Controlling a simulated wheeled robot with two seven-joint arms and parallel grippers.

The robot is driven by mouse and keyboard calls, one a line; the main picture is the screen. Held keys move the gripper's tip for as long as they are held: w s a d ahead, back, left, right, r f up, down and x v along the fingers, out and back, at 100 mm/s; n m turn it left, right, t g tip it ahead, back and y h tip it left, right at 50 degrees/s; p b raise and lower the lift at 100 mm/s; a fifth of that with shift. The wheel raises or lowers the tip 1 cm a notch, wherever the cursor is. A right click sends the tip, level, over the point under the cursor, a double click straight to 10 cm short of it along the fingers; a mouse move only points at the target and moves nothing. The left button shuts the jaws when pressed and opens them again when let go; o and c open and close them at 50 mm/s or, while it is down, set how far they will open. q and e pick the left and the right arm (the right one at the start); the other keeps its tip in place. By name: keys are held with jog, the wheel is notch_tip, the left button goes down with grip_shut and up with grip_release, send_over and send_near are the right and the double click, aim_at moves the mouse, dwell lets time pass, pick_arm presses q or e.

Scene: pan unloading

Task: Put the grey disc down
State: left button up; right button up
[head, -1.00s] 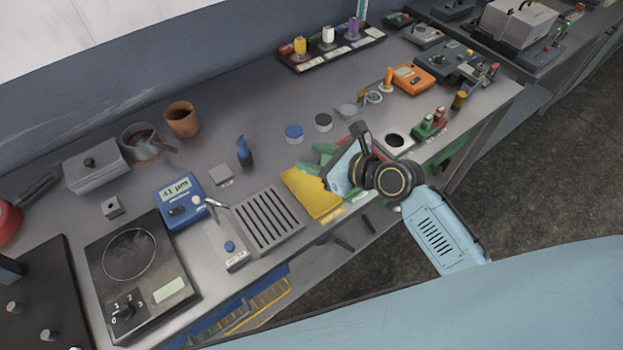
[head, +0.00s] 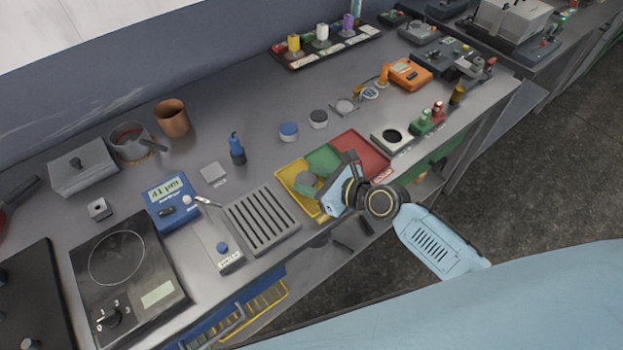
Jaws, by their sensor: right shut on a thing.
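My right gripper (head: 322,191) is over the coloured sorting trays at the bench's front edge. It is shut on the grey disc (head: 307,182), which shows just left of the blue gripper body. The disc appears over the yellow tray (head: 288,171), near its border with the green tray (head: 323,157). I cannot tell whether the disc touches the tray. The red tray (head: 362,153) lies to the right and looks empty. The fingertips are mostly hidden by the gripper body. My left gripper is not in view.
A slotted grey block (head: 262,222) stands close to the left of the trays. A blue-topped disc (head: 288,131) and a dark-topped disc (head: 319,118) lie behind them.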

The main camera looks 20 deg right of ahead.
jog(key=o, duration=1.1)
jog(key=shift+f, duration=0.1)
jog(key=shift+c, duration=0.2)
jog(key=shift+r, duration=0.25)
jog(key=p+v, duration=0.1)
jog(key=v, duration=1.1)
